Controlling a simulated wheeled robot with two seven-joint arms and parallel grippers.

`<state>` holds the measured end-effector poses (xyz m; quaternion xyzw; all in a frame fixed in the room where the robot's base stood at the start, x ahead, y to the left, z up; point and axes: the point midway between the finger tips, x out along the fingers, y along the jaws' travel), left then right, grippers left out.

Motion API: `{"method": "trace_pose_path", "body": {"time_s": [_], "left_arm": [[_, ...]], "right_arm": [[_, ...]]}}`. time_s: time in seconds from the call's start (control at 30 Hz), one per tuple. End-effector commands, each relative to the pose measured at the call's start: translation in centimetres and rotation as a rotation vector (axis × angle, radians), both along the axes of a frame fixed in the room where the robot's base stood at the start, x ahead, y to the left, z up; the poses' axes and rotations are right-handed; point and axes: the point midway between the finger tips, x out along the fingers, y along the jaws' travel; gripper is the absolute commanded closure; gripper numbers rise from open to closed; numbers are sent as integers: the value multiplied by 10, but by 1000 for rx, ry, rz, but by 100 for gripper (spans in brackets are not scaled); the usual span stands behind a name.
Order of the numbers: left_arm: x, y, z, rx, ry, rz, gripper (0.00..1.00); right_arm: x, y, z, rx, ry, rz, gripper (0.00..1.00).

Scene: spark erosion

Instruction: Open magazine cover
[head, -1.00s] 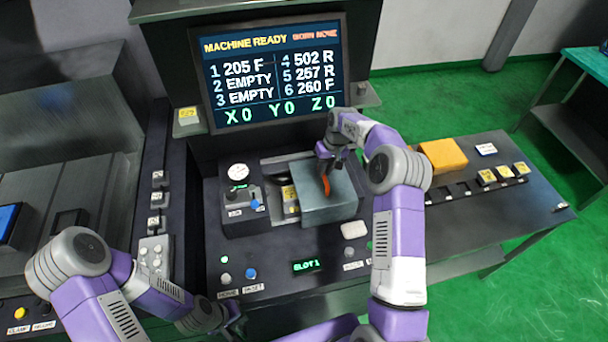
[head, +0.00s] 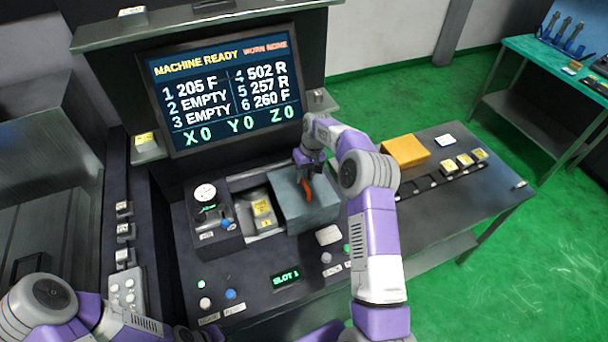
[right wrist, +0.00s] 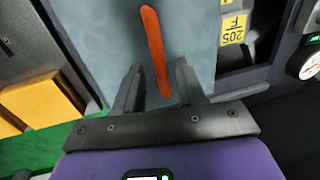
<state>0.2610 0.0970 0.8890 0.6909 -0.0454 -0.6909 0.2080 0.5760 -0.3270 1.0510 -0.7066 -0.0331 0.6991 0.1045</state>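The magazine cover (head: 312,213) is a grey-blue block with an orange bar handle (head: 308,190) on top. It sits over part of a recess in the console; left of it a yellow label marked 205 F (head: 262,208) lies uncovered. My right gripper (head: 305,172) is over the cover. In the right wrist view its two fingers (right wrist: 160,82) stand on either side of the handle (right wrist: 153,45), open, with a narrow gap visible on both sides. Whether a finger touches the handle is unclear. My left gripper is out of view; only its arm shows at the lower left.
The screen (head: 222,88) stands behind the console. A gauge (head: 204,192) is left of the recess, and buttons and a "SLOT 1" display (head: 286,278) are in front. An orange block (head: 404,151) and a row of yellow-tagged pieces (head: 465,160) lie on the right-hand table.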

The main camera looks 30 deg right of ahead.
Motion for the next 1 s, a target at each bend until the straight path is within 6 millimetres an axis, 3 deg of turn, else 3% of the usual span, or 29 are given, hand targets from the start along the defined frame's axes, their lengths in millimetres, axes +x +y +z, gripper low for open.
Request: {"method": "trace_pose_path", "body": {"time_s": [0.27,0.7,1.0], "left_arm": [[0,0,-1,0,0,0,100],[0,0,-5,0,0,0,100],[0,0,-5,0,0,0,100]], "right_arm": [[1,-1,8,0,-3,-1,60],[-1,-14,70,-1,-2,0,60],[-2,-15,74,0,0,0,60]]}}
